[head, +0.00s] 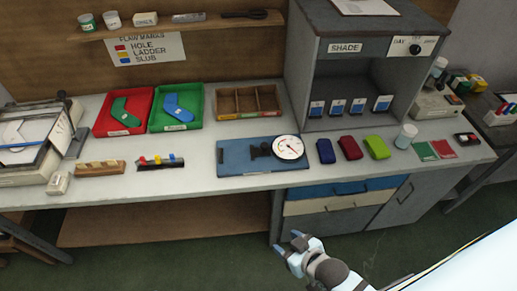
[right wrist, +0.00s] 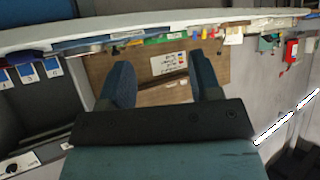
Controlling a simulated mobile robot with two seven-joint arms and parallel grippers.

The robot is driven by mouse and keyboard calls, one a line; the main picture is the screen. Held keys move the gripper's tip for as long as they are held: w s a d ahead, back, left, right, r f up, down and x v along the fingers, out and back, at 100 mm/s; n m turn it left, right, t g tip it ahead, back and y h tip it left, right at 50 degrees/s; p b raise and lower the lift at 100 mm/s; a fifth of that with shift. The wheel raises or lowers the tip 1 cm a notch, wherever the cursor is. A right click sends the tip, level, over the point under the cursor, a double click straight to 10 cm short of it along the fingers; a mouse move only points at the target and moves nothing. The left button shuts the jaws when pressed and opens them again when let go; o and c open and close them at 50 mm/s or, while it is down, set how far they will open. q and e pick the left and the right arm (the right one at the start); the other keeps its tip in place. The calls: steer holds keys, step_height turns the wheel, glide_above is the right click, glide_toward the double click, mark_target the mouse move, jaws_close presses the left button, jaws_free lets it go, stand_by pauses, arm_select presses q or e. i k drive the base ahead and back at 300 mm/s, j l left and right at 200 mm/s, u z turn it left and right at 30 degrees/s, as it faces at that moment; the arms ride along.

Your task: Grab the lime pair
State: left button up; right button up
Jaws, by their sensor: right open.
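The lime pair (head: 377,147) is a folded lime-green bundle lying on the bench top, right of a dark red pair (head: 349,147) and a navy pair (head: 325,151). My right gripper (head: 292,241) is low in front of the bench, below its front edge and apart from the pairs. In the right wrist view its two blue fingers (right wrist: 166,82) are spread with nothing between them. I cannot pick out the lime pair for sure in the right wrist view. My left gripper does not show.
A blue board with a round dial (head: 288,148) lies left of the pairs. A white-lidded jar (head: 405,136) stands close on their right, beside green and red cards (head: 443,149). The grey shade cabinet (head: 345,85) rises behind them. Drawers (head: 340,199) are below the bench edge.

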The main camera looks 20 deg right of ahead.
mark_target(376, 147)
steer(key=z, duration=1.75)
steer(key=i+l, duration=0.3)
steer(key=i, duration=0.2)
steer(key=i+l, duration=0.35)
steer(key=i, duration=0.15)
